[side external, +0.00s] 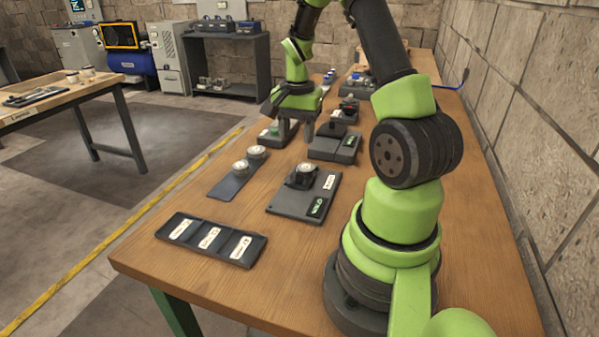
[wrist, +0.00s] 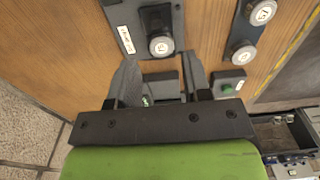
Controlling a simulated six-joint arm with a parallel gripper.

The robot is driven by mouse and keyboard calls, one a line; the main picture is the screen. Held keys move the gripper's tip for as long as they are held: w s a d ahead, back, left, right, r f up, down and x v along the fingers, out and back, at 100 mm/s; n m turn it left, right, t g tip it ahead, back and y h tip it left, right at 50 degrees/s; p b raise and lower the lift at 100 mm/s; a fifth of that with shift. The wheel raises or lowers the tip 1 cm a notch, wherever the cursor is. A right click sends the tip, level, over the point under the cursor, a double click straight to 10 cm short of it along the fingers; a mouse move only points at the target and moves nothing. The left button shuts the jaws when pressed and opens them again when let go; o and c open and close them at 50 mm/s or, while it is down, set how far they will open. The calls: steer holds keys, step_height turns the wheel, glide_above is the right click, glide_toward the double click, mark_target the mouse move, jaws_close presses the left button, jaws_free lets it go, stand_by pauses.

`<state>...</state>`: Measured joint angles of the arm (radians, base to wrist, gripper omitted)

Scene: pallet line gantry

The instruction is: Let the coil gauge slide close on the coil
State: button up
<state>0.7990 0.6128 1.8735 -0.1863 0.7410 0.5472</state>
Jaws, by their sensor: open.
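A dark flat plate (side external: 290,205) on the bench, likely the coil gauge, carries a black holder with a silver-topped coil (side external: 306,169) in it. In the wrist view the coil (wrist: 161,46) sits beyond my fingertips, against the black holder (wrist: 156,17). I cannot tell whether the slide touches it. My gripper (side external: 296,139) is open and empty, pointing down behind the plate, apart from the coil. In the wrist view my gripper (wrist: 162,72) shows a dark unit with a small green display (wrist: 147,100) between its fingers, partly hidden.
Two more coils (side external: 240,166) (side external: 256,152) stand on a blue-grey strip (side external: 228,187). A labelled three-slot tray (side external: 212,240) lies at the front, its slots empty. A green-button box (wrist: 228,84) is beside my right finger. A grey unit (side external: 335,147) stands near my gripper.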

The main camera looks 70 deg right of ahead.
mark_target(300, 173)
steer(key=shift+s+d+f, duration=0.15)
steer(key=shift+d+f, duration=0.05)
steer(key=shift+f, duration=0.25)
steer(key=shift+s+d+f, duration=0.1)
steer(key=shift+d+f, duration=0.05)
steer(key=shift+f, duration=0.25)
step_height(300, 173, down, 9)
steer(key=shift+f, duration=0.1)
